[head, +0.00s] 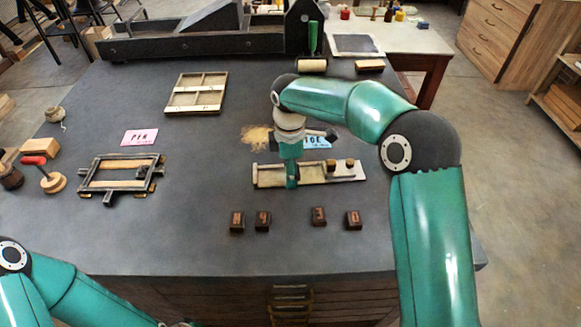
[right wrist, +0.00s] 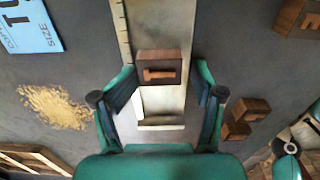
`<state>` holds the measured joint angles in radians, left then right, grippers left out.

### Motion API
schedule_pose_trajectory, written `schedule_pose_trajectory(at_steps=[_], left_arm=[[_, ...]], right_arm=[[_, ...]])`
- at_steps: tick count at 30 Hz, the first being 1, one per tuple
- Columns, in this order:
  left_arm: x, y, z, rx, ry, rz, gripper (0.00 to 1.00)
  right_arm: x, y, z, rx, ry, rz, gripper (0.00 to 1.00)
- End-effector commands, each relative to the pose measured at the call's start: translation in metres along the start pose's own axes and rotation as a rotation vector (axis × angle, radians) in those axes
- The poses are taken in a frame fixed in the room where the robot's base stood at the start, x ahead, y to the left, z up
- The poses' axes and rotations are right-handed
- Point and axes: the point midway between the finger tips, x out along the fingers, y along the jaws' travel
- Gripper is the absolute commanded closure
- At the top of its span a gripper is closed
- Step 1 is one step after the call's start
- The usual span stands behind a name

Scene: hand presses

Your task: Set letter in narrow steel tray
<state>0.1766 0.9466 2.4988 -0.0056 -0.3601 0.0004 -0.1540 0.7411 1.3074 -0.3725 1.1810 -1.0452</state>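The narrow steel tray (head: 268,177) lies on the dark bench, and its pale channel (right wrist: 158,101) runs up the right wrist view. A dark wooden letter block (right wrist: 160,68) with a raised reddish letter sits in that channel. My right gripper (head: 291,183) is low over the tray's left part in the head view. Its fingers (right wrist: 166,72) are spread on either side of the letter block, with small gaps showing. In the head view, separate letter blocks (head: 237,222), (head: 263,221), (head: 319,216) and (head: 353,220) stand in front of the tray. My left gripper is out of the picture.
A blue card (head: 318,142) and a pile of sawdust-like grains (head: 257,137) lie behind the tray. A wooden case (head: 196,110) lies farther back.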

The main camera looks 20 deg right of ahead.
Motion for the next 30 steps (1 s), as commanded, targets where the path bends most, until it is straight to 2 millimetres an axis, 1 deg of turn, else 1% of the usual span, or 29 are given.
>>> schedule_pose_trajectory(at_steps=[5,9,11,14,21,24,27,30], left_arm=[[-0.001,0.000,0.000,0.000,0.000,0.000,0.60],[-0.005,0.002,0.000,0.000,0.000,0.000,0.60],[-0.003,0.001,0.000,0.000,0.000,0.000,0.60],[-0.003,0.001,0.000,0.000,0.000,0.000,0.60],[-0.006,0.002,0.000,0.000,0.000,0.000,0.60],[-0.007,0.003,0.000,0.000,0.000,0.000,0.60],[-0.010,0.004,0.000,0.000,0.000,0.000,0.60],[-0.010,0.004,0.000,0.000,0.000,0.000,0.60]], right_arm=[[-0.001,0.000,0.000,0.000,0.000,0.001,0.34],[-0.012,0.001,-0.001,0.000,0.002,0.004,0.34],[-0.017,0.001,-0.001,0.000,0.002,0.005,0.34],[-0.034,0.002,-0.002,0.000,0.003,0.008,0.34],[-0.086,0.002,-0.002,-0.001,0.002,0.008,0.34],[-0.104,0.001,-0.001,0.000,0.003,0.007,0.34],[-0.118,0.001,-0.001,0.000,0.002,0.006,0.34],[-0.126,0.001,-0.001,-0.001,0.002,0.005,0.34]])
